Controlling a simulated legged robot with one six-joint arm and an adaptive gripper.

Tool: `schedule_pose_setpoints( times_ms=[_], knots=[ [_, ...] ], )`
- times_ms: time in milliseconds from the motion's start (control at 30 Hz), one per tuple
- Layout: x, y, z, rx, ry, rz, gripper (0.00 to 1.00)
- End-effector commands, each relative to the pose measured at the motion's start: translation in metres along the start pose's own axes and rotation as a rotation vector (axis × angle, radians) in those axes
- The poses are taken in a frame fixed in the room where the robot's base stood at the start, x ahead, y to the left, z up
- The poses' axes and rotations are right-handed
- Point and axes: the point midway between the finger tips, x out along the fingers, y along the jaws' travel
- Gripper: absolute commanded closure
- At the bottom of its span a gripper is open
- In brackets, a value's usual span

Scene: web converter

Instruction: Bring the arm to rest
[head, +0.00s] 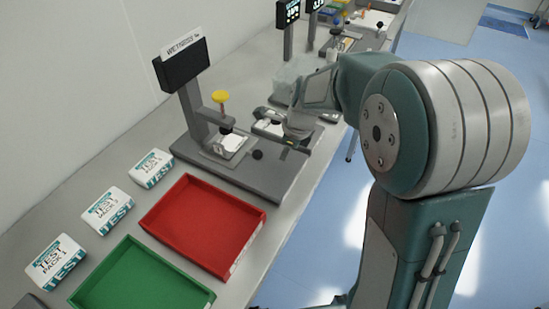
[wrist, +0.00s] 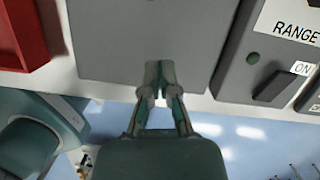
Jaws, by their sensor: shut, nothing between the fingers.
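My arm (head: 335,90) is bent and reaches over the bench's front side, beside the wetness test station. My gripper (wrist: 160,75) shows in the wrist view with its two fingertips together and nothing between them. It is above the grey base plate (wrist: 105,45) of the station, near the bench's front edge. In the head view the gripper is small and partly merges with the devices behind it, so its exact height above the plate cannot be told.
The wetness station (head: 188,62) has a yellow-topped plunger (head: 220,97). A red tray (head: 205,222), a green tray (head: 140,285) and three test packs (head: 151,168) lie on the left. A device labelled RANGE (wrist: 268,60) is right of my gripper. Blue floor (head: 330,215) is open beyond the bench.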

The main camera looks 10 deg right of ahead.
Motion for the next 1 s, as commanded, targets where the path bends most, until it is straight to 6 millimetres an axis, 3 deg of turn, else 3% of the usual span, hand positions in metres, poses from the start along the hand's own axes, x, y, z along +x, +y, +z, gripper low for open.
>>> schedule_pose_setpoints(
  times_ms=[100,300,667,767,1000],
  knots=[
    [-0.026,0.0,0.001,0.001,0.0,-0.003,1.0],
    [-0.059,0.0,0.001,0.001,0.001,0.0,1.0],
    [-0.073,0.002,0.0,-0.013,0.002,-0.001,1.0],
    [-0.084,0.011,-0.004,-0.109,0.005,-0.024,1.0],
    [-0.128,0.058,-0.029,-0.625,0.058,-0.128,1.0]
  ],
)
